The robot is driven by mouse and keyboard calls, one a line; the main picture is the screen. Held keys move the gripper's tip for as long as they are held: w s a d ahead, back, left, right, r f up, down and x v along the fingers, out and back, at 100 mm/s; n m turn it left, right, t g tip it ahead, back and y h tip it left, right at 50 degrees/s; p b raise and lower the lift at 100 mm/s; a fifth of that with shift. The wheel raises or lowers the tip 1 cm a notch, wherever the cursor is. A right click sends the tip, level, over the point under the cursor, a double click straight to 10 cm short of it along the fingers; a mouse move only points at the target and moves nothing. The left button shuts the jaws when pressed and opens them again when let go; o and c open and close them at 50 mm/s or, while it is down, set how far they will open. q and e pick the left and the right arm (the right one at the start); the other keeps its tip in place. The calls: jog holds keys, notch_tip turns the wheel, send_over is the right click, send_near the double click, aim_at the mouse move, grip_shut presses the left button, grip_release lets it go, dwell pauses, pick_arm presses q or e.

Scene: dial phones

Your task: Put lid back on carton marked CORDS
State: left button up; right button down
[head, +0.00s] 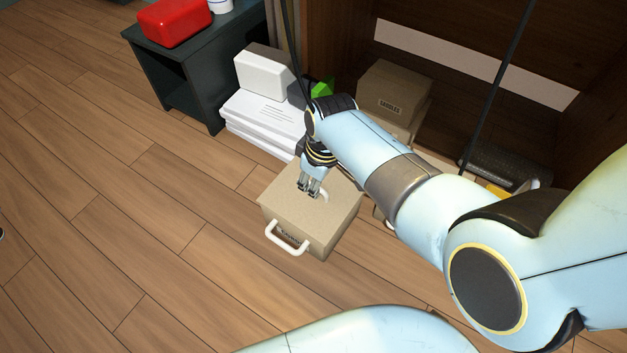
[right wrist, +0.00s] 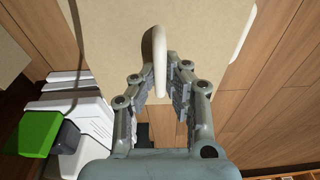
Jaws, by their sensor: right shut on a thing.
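The cardboard carton (head: 322,240) stands on the wood floor, with a white loop handle (head: 287,240) on its front and a dark label (head: 290,237) partly hidden behind that handle, so I cannot read it fully. Its tan lid (head: 290,200) lies over the carton's top; I cannot tell whether it is fully seated. My right gripper (head: 309,192) points down at the lid and is shut on the lid's white handle (right wrist: 159,60). In the right wrist view the fingers (right wrist: 165,85) flank this handle, above the tan lid top (right wrist: 110,35). My left gripper is out of view.
Behind the carton are a stack of white papers (head: 262,118) with a white box (head: 262,72), and a green object (right wrist: 37,134). A carton marked CANDLES (head: 392,92) stands in the dark wooden cabinet. A dark side table (head: 215,45) holds a red box (head: 175,20).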

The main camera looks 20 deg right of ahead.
jog(key=shift+f+b, duration=0.35)
jog(key=shift+f, duration=0.35)
jog(key=c, duration=1.4)
grip_release()
jog(key=shift+o, duration=0.2)
